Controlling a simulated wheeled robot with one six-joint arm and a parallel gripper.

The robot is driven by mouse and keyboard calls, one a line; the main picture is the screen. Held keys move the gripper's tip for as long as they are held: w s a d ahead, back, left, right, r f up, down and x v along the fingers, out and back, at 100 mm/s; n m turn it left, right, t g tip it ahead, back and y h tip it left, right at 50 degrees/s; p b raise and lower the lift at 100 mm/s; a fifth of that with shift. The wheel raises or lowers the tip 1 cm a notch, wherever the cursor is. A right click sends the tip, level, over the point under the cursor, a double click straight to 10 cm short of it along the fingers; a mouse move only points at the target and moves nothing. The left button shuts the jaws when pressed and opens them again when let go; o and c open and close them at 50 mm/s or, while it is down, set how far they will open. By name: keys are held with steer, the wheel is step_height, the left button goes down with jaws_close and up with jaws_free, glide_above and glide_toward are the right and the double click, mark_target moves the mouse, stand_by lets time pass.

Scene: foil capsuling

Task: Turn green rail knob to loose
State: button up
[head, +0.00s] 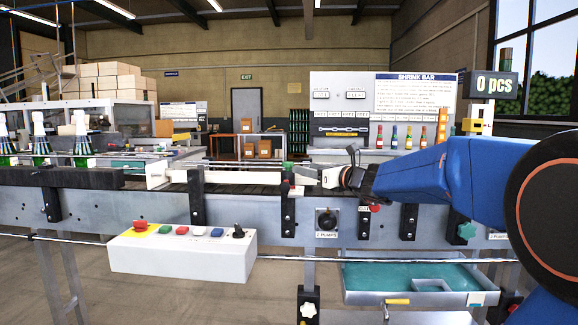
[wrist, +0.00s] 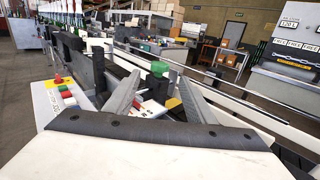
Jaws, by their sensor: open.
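A small green knob (head: 288,166) stands at the conveyor's rail in the head view, just left of my gripper (head: 306,174). In the wrist view a green knob (wrist: 160,68) shows just beyond the tips of my gripper (wrist: 160,80), roughly centred between them. I take these to be the same knob. My gripper is open, with nothing between its fingers. Its fingers point left along the rail. I cannot tell the knob's loose or tight setting. Another green knob (head: 466,231) sits low on the conveyor's front at the right.
A white control box (head: 183,254) with coloured buttons hangs at the front left. Green bottles (head: 41,145) stand on the conveyor at the far left. A teal-lined tray (head: 418,278) hangs below at the right. A black dial (head: 326,220) is on the conveyor's front.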

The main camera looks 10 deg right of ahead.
mark_target(288, 164)
steer(key=x, duration=1)
steer(key=shift+w+a, duration=0.2)
steer(key=shift+a, duration=0.1)
steer(key=c, duration=1)
